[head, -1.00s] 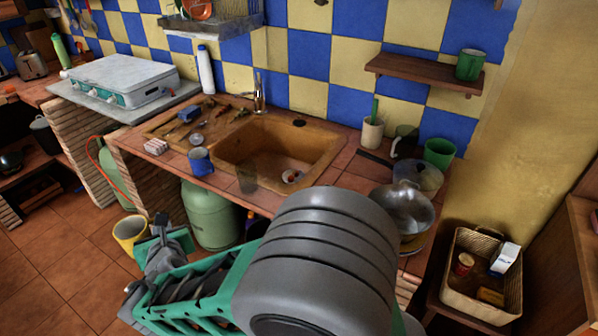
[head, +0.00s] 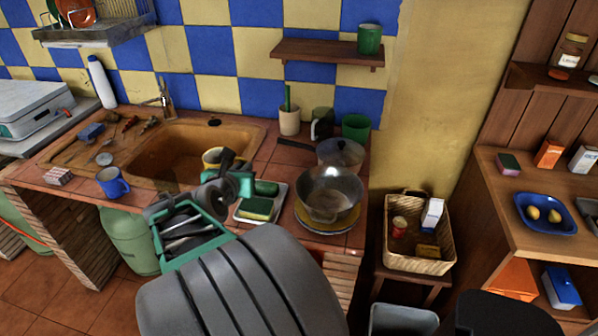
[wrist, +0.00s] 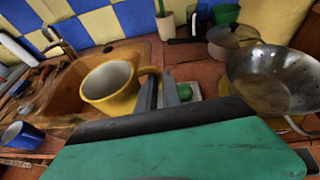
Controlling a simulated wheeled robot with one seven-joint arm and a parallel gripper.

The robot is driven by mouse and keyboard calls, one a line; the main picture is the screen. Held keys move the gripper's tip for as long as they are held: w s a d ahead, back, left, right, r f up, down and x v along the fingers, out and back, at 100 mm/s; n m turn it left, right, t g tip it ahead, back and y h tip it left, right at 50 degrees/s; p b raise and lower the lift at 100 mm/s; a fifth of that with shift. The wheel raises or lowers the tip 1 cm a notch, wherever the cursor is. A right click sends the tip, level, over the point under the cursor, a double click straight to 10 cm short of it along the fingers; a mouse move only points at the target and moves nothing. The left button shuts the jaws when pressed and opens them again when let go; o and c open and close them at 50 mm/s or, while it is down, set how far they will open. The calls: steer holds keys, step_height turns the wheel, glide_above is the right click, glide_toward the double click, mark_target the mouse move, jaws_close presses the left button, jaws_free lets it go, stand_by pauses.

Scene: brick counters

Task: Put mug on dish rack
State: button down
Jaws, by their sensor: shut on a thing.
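The yellow mug (head: 211,158) is at my gripper (head: 226,163), appearing in front of the sink's right side in the head view. In the wrist view the yellow mug (wrist: 122,104) is upright, its pale inside visible, and its handle points right to the fingers of my gripper (wrist: 159,86). My gripper is shut on it at the handle side. The dish rack (head: 98,33) hangs on the tiled wall at the upper left, with an orange plate and a green item in it. My arm hides part of the counter.
The sink basin (head: 165,150) lies below the rack's right. A blue mug (head: 113,182) stands at the counter's front edge. A tap (head: 165,95), white bottle (head: 101,82), metal pan (head: 328,196), lidded pot (head: 340,153) and sponge tray (head: 262,206) stand around. A shelf (head: 325,53) juts from the wall.

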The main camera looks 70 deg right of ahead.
steer(key=s+d+r+m+g, duration=0.1)
steer(key=s+d+m+g, duration=0.3)
steer(key=s, duration=0.8)
steer(key=shift+n, duration=0.4)
steer(key=w+d+f, duration=0.2)
steer(key=d+f, duration=0.1)
steer(key=d, duration=0.1)
steer(key=w+d+f, duration=0.2)
steer(key=d+f, duration=0.1)
steer(key=d, duration=0.1)
steer(key=w+d+f, duration=0.3)
steer(key=d, duration=0.1)
steer(key=shift+d+b, duration=0.25)
steer(key=shift+b, duration=0.1)
steer(key=shift+w+d+f, duration=0.1)
steer(key=shift+d+f, duration=0.05)
steer(key=shift+f, duration=0.1)
steer(key=shift+w+d+f+h, duration=0.15)
steer(key=shift+f+h, duration=0.15)
steer(key=shift+f, duration=1.4)
steer(key=shift+f, duration=0.1)
steer(key=shift+f, duration=0.15)
steer(key=c, duration=1.5)
jaws_free()
